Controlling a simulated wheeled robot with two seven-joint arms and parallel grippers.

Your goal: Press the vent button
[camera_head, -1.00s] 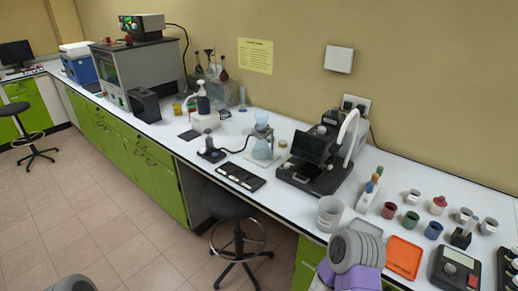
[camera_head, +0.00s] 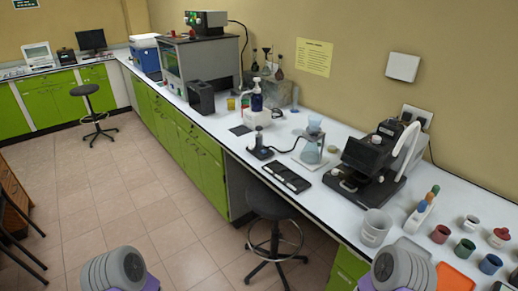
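I cannot make out a vent button or its label at this size. A small black device (camera_head: 261,151) with an upright post stands near the bench's front edge, and a dark cable runs from it toward a glass flask with a blue funnel (camera_head: 312,143). A grey cabinet (camera_head: 203,67) with a dark front window stands further left, with a control box (camera_head: 206,22) on top of it. Neither gripper shows in the head view. Only grey, ribbed parts of my two arms appear at the bottom edge, apart from the bench.
The long white bench (camera_head: 215,126) runs along the wall. A black instrument (camera_head: 368,165), a white beaker (camera_head: 375,228), an orange tray (camera_head: 454,278) and several cups stand at the right. A stool (camera_head: 272,205) is in front of the bench. The tiled floor (camera_head: 130,190) at left is mostly open.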

